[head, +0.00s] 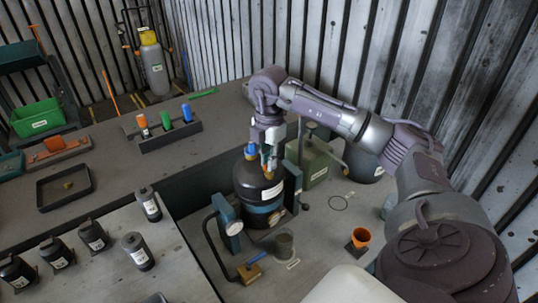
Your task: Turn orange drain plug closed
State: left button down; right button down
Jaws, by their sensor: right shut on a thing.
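My right gripper (268,162) points down at the top of a dark upright vessel (252,190) with a blue part (250,151) on its top. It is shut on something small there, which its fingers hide. I cannot make out an orange drain plug on the vessel. My left gripper is not in view.
A round gauge (228,216) on a bent pipe stands just left of the vessel. A green box (313,163) is behind it at right. A dark rack (168,135) and an empty-looking tray (67,188) stand left. Several black bottles (93,235) occupy the front-left bench.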

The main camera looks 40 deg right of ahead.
jog(key=shift+m, duration=0.6)
jog(key=c, duration=1.2)
grip_release()
notch_tip(320, 180, up, 12)
